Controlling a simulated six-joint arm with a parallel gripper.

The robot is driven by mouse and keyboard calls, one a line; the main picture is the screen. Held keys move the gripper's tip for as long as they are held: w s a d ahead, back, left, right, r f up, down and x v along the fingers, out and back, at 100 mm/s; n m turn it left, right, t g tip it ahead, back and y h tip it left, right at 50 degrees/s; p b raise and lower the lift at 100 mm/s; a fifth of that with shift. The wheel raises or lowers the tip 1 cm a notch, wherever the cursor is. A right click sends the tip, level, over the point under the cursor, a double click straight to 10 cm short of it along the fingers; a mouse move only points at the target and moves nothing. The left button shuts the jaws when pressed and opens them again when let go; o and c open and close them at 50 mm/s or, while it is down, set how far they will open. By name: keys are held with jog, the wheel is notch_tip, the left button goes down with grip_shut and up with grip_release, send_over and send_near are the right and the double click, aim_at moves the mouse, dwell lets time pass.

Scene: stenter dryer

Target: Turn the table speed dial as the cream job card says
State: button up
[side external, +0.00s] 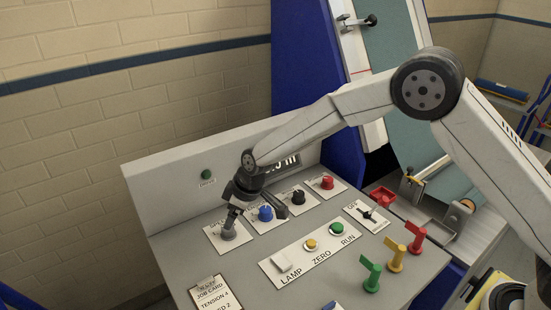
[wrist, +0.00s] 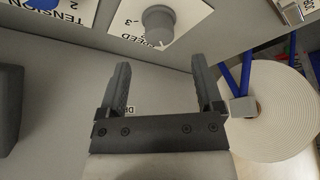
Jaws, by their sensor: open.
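The grey speed dial (wrist: 158,22) sits on a white plate marked SPEED in the wrist view. A small white mark shows on its near edge; I cannot tell which number it points to. It also shows in the side view (side external: 228,233), just below my gripper (side external: 234,212). My gripper (wrist: 160,66) is open and empty, its two fingers pointing towards the dial, which lies beyond the fingertips. The job card (side external: 211,294) lies at the panel's front left.
A blue dial (side external: 265,213), a black dial (side external: 298,197) and a red dial (side external: 327,183) run right of the speed dial. A LAMP switch (side external: 282,262) and ZERO and RUN buttons are nearer. Green, yellow and red levers (side external: 397,254) stand at the right.

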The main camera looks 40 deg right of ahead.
jog(key=shift+x, duration=2.85)
grip_shut()
